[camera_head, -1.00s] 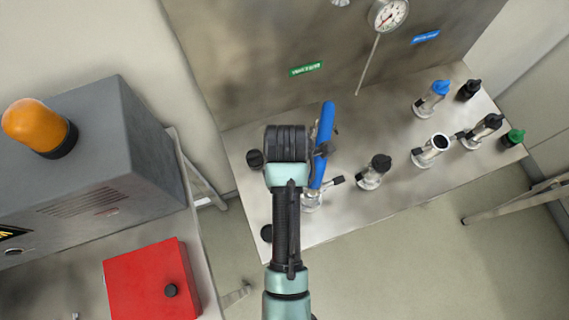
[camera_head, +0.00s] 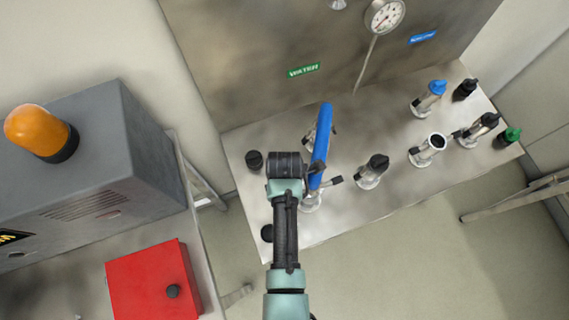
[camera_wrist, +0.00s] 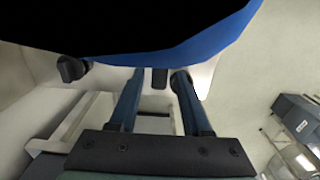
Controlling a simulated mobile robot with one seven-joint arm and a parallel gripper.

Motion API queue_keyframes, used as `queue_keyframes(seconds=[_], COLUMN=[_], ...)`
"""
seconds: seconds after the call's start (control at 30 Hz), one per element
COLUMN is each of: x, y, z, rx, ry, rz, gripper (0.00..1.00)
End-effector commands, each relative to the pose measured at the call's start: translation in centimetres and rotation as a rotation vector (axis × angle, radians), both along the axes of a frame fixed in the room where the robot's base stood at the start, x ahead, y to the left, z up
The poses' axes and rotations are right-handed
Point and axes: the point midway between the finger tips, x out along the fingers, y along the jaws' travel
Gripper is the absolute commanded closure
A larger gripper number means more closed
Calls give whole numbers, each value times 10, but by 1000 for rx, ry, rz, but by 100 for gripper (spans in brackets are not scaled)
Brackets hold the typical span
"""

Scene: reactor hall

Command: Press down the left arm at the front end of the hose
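The blue hose (camera_head: 322,140) stands on the steel bench, running from a back fitting to a front clear fitting (camera_head: 312,201). A black-tipped arm (camera_head: 336,181) sticks out to the right at this front end. The left arm cannot be made out in the head view, where my gripper and wrist cover that side. In the wrist view the hose (camera_wrist: 180,50) fills the top as a dark and blue mass. My gripper (camera_wrist: 158,76) is open, its two fingers apart just below the hose. A small black tip (camera_wrist: 160,78) shows between the fingertips; contact cannot be told.
The steel bench (camera_head: 385,205) carries several more fittings to the right, one with a blue cap (camera_head: 437,87). Black knobs (camera_head: 254,160) sit at its left. A grey cabinet with an orange lamp (camera_head: 40,130) and a red box (camera_head: 152,282) stand at left. A gauge (camera_head: 385,15) is behind.

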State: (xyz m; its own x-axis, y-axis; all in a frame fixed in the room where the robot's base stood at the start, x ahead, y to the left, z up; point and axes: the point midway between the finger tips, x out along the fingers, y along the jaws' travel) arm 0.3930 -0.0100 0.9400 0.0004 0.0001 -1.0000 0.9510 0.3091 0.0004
Motion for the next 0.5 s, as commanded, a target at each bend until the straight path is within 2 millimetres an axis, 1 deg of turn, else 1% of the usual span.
queue_keyframes(seconds=[0.03,0.23,0.5], x=[0,0,0], y=[0,0,0], z=[0,0,0], rx=[0,0,-2], ry=[0,0,-1], rz=[0,0,0], gripper=[63,99,100])
